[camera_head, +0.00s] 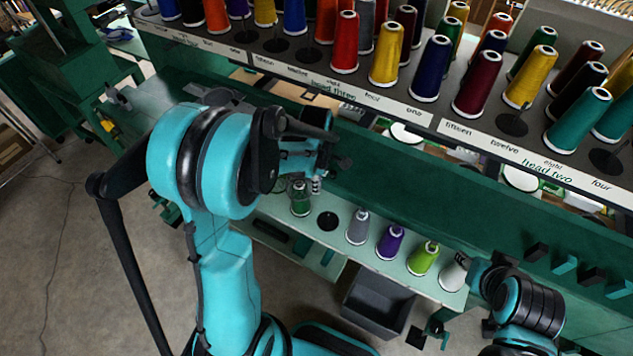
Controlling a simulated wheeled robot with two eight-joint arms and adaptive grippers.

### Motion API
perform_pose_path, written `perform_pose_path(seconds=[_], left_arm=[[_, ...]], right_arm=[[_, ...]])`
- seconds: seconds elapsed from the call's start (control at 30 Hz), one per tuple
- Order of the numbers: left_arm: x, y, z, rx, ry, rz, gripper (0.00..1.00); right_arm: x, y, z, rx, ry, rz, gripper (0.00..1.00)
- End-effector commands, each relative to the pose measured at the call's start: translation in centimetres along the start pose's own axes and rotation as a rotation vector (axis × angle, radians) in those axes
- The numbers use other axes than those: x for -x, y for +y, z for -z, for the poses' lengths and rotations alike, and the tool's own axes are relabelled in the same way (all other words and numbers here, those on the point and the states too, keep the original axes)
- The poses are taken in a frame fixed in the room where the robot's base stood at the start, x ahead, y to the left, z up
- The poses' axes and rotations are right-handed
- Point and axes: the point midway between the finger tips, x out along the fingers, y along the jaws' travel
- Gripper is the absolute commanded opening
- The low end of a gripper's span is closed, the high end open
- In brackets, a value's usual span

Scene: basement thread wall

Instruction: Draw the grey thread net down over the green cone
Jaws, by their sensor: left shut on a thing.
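How far the net reaches over the cone cannot be told. My right arm (527,305) is at the lower right, beside the white cone (454,272); its fingers cannot be made out.
The shelf (335,245) also holds grey (358,227), purple (390,241) and lime (423,258) cones, with an empty dark disc (327,220) beside the green cone. A grey bin (376,302) is below. A rack (420,118) of many coloured cones stands above.

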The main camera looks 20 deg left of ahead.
Motion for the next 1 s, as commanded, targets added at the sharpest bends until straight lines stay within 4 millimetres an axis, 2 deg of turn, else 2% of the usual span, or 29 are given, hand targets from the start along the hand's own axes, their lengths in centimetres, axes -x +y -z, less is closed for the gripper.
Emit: perform_pose_path(seconds=[0.03, 0.6, 0.8, 1.0], left_arm=[[-0.9, 0.0, 0.0, 0.0, 0.0, 0.0, 0.0], [-7.0, 0.0, 0.1, 0.0, 0.0, 0.0, 0.0], [-8.5, 0.0, 0.1, 0.0, 0.0, 0.0, 0.0], [-9.2, 0.0, 0.1, 0.0, 0.0, 0.0, 0.0]], right_arm=[[-0.6, 0.0, -0.4, 0.0, 0.0, 0.0, 0.4], [-4.8, 0.0, -3.4, 0.0, 0.0, 0.0, 0.4], [-5.9, 0.0, -4.2, 0.0, 0.0, 0.0, 0.4], [-6.4, 0.0, -4.5, 0.0, 0.0, 0.0, 0.4]])
